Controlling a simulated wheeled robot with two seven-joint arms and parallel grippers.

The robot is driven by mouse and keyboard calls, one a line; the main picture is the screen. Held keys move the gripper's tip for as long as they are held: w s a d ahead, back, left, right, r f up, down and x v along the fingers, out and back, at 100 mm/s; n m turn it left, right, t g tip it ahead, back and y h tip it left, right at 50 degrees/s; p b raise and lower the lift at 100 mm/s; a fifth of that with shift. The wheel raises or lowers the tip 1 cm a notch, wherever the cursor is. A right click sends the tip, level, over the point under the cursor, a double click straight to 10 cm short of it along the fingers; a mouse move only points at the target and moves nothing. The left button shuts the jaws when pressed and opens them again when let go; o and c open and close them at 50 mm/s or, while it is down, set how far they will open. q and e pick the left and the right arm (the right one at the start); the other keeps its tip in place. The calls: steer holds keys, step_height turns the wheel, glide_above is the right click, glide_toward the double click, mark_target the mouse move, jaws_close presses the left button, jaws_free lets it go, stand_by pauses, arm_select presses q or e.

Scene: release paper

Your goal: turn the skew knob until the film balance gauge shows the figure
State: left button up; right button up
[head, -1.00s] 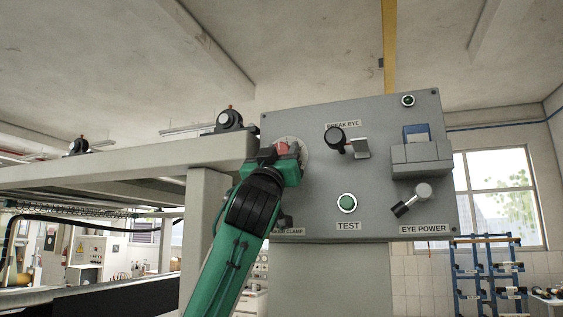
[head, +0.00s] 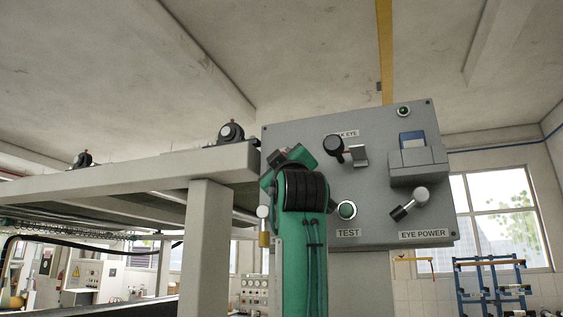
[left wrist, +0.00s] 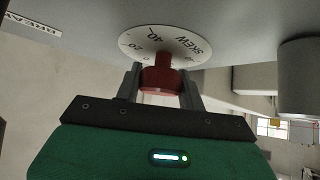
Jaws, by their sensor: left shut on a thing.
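The red skew knob (left wrist: 160,79) shows in the left wrist view, in front of a round white dial (left wrist: 172,46) marked SKEW, with figures 20 and 40. My left gripper (head: 287,160) is at the left part of the grey panel (head: 380,130) in the head view. In the left wrist view its two fingers stand on either side of the knob, shut on it. In the head view my left arm and gripper hide the knob and dial. I cannot make out a film balance gauge. My right gripper is not in view.
A grey machine beam (head: 130,169) runs left of the panel. A blue rack (head: 490,275) stands at right.

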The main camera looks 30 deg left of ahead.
arm_select(q)
steer(key=shift+n+g, duration=0.5)
steer(key=shift+n, duration=0.2)
steer(key=o, duration=1)
steer(key=shift+c, duration=0.2)
steer(key=b+v, duration=0.7)
steer(key=v, duration=0.6)
steer(key=shift+s+d+f, duration=0.2)
steer(key=shift+f, duration=0.15)
steer(key=shift+w, duration=0.1)
